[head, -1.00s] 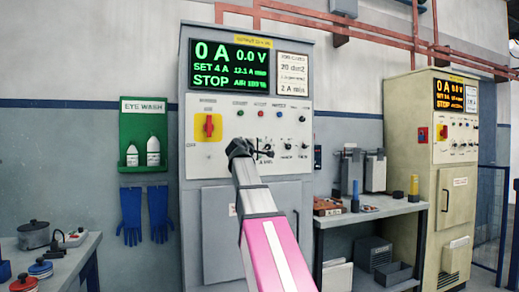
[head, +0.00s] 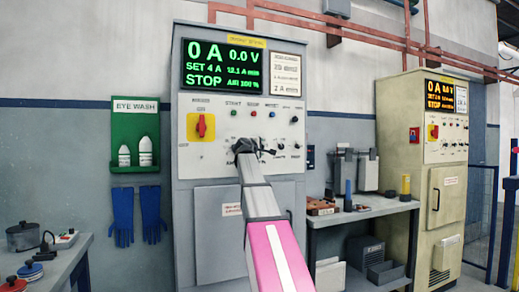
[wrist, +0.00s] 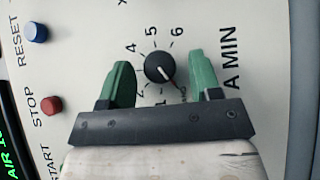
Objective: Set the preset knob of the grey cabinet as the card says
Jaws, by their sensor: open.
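The grey cabinet (head: 185,170) stands mid-picture in the head view, its green display (head: 225,65) reading 0 A, SET 4 A, STOP. A white card (head: 288,75) beside the display has small text; its bottom line seems to read 2 A. My gripper (head: 247,147) is in front of the lower panel and hides part of it. In the wrist view my open gripper (wrist: 161,70) has its green fingers either side of a black knob (wrist: 157,66) labelled A MIN, with gaps showing. The knob's red pointer line points to the lower right, past the 1 end of the numbers.
In the wrist view a blue RESET button (wrist: 36,32) and a red STOP button (wrist: 50,106) are to the left. A cream cabinet (head: 400,130) and a workbench (head: 365,212) stand right. Another bench (head: 70,262) is at lower left.

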